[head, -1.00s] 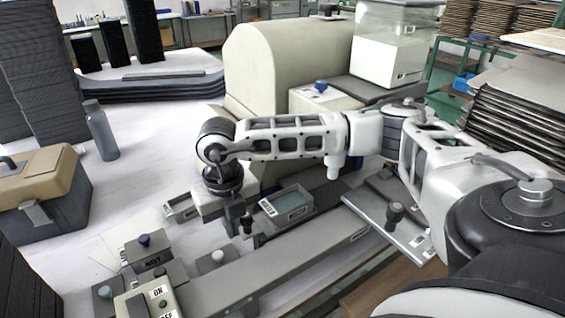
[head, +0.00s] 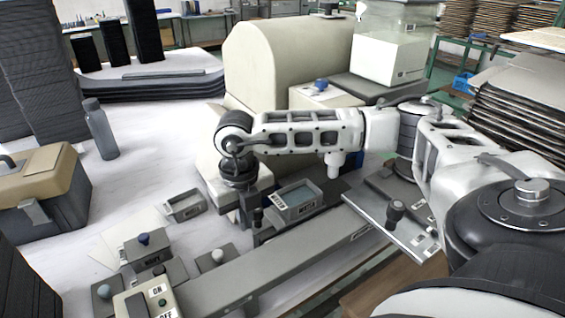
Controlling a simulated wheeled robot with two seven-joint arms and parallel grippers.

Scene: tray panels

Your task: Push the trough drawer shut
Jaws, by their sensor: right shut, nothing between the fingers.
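The trough drawer seems to be the grey tray (head: 318,209) with a blue-grey inside and small white labels, at the middle of the head view. A dark knob (head: 258,214) stands at its left end. My right gripper (head: 243,219) points down at that left end, close beside the knob. It is shut and empty; its tips are small and dark, so I cannot tell whether they touch the knob or the drawer. My right arm reaches in from the right above the drawer. My left gripper is not in view.
A small grey labelled tray (head: 186,209) lies left of the gripper. Boxes with knobs (head: 146,253) and an ON/OFF box (head: 150,300) stand at front left. A long grey rail (head: 270,268) runs in front. A cream housing (head: 285,60) rises behind.

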